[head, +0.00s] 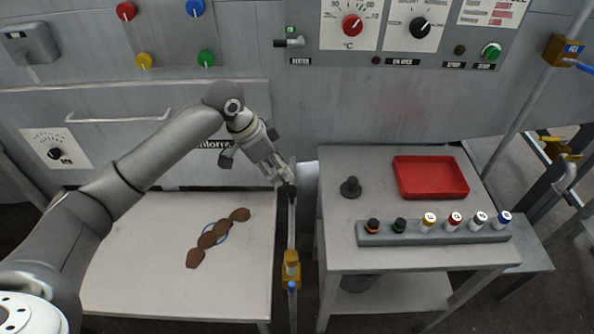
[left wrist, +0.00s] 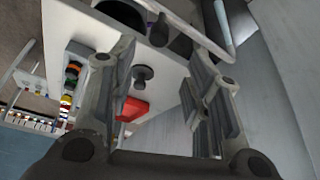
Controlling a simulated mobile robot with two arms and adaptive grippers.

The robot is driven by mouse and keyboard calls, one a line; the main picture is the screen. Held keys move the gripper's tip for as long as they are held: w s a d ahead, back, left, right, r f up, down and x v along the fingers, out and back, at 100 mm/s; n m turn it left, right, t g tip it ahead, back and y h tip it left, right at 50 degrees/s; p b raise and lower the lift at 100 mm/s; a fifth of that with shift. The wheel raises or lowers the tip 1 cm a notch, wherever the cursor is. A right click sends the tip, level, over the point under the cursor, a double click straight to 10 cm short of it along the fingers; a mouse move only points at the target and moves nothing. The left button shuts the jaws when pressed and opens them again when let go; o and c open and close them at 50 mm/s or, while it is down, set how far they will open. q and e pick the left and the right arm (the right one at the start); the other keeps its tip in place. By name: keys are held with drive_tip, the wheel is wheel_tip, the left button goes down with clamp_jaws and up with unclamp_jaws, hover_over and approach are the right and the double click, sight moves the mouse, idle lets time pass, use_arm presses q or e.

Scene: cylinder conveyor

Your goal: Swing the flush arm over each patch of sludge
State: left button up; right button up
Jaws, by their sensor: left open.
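Brown sludge lies in a diagonal, touching chain on the white left table (head: 130,235): an upper patch (head: 240,214), a middle patch (head: 208,239) over a blue ring, and a lower patch (head: 195,259). A thin grey pipe, seemingly the flush arm (head: 292,228), stands in the gap between the tables, with a brass fitting (head: 291,262) and blue tip low down. My left gripper (head: 284,177) is at the pipe's upper end; contact is unclear. In the left wrist view its two fingers (left wrist: 163,100) are apart, with nothing clearly held between them. My right gripper is out of view.
The right table (head: 345,165) holds a red tray (head: 430,177), a black knob-like piece (head: 350,187) and a grey rack (head: 435,236) of several capped bottles. A grey control panel (head: 300,90) with knobs stands behind. Pipes with brass fittings (head: 562,50) are at right.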

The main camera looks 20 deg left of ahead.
sight(291, 188)
use_arm(q)
drive_tip(key=x, duration=1)
drive_tip(key=shift+s+d+f+p, duration=0.1)
drive_tip(key=shift+d+p, duration=0.05)
drive_tip(key=shift+p, duration=0.2)
clamp_jaws()
